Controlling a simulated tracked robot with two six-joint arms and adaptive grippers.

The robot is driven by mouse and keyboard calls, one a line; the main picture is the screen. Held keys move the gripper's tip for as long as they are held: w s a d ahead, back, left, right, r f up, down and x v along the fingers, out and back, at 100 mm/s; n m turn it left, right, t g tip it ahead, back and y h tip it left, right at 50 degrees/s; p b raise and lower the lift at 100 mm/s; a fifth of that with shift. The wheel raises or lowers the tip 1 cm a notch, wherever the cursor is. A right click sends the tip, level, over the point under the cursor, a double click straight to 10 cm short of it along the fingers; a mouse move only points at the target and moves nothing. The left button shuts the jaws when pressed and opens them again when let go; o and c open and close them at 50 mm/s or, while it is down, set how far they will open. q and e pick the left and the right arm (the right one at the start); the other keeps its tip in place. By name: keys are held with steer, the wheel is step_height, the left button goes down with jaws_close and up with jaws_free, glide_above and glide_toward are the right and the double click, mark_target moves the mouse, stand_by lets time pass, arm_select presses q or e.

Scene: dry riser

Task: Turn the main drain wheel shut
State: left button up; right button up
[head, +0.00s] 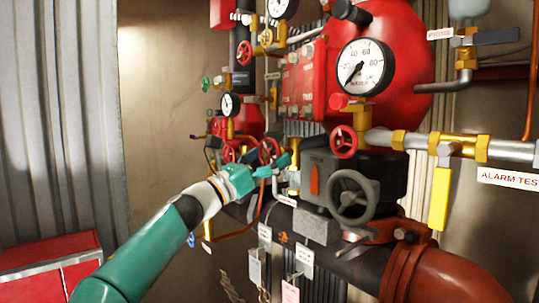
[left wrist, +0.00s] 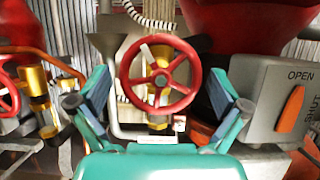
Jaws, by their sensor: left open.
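A red five-spoked handwheel (left wrist: 160,82) on a brass valve faces me in the left wrist view, centred between the fingers of my left gripper (left wrist: 158,92). A small white tag hangs by its stem; I cannot read it. In the head view this red wheel (head: 269,150) shows partly behind my left gripper (head: 276,167). The gripper is open, with one finger on each side of the wheel and a visible gap to the rim on both sides. Whether the fingertips reach the wheel's depth is unclear. My right gripper is not in view.
A grey box marked OPEN with an orange indicator (left wrist: 292,105) stands close right of the fingers. A grey handwheel (head: 353,194) and another red wheel (head: 344,142) are further right. Brass fittings (left wrist: 38,88) and copper pipe crowd the left. A red cabinet (head: 50,270) stands lower left.

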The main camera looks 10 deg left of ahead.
arm_select(q)
steer(key=c, duration=1.1)
steer(key=shift+m+g+h, duration=0.4)
steer(key=shift+m, duration=0.7)
steer(key=shift+m+g+h, duration=0.4)
steer(key=shift+m, duration=0.7)
steer(key=o, duration=1.1)
steer(key=shift+a, duration=0.1)
steer(key=v, duration=0.7)
steer(key=shift+f, duration=0.15)
steer(key=shift+s, duration=0.1)
